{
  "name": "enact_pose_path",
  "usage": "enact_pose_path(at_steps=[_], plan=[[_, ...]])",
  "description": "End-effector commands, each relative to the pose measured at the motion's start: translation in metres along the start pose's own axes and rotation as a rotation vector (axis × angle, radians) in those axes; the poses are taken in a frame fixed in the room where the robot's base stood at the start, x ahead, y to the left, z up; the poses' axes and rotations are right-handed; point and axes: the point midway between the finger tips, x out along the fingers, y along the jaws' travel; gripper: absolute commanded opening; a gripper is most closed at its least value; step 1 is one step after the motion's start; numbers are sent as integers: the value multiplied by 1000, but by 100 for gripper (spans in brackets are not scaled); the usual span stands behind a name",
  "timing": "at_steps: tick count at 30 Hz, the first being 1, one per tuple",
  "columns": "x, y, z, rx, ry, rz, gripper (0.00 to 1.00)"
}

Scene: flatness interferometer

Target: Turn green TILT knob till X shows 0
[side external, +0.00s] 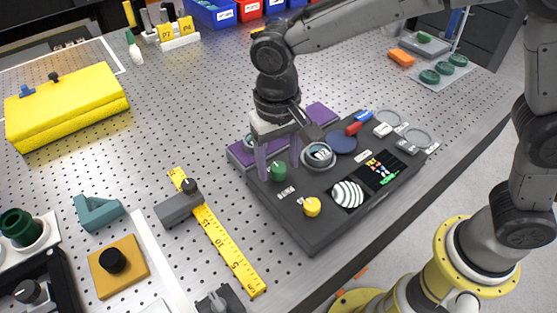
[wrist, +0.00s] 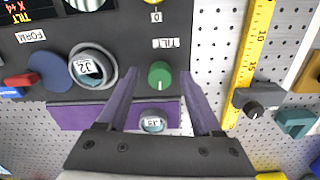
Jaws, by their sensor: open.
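The green TILT knob (side external: 278,172) stands on the dark instrument panel (side external: 316,229), near its left corner. In the wrist view the knob (wrist: 159,74) lies between the purple fingertips of my gripper (wrist: 160,72), with a gap on each side. A pale mark shows on the knob's lower part. My gripper (side external: 279,168) is open and points down over the knob. The display (side external: 380,170) shows coloured text beside a striped fringe disc (side external: 347,194). In the wrist view the display (wrist: 22,12) is upside down and cut off; I cannot read X surely.
A yellow knob (side external: 312,206) sits close to the green one. A round lens mount (side external: 318,156) and a blue disc (side external: 342,142) are also nearby. A purple bar (side external: 241,153) runs behind the panel. A yellow ruler (side external: 222,242) lies to the left on the perforated table.

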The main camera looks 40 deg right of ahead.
Motion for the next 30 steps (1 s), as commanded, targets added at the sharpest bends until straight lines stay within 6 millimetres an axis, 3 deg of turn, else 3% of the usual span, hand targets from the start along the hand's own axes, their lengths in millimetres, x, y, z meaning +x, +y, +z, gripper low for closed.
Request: enact_pose_path(at_steps=[9,21,30], plan=[[3,0,0,0,1,-1,67],[2,0,0,0,1,0,0],[2,0,0,-15,1,0,0]])
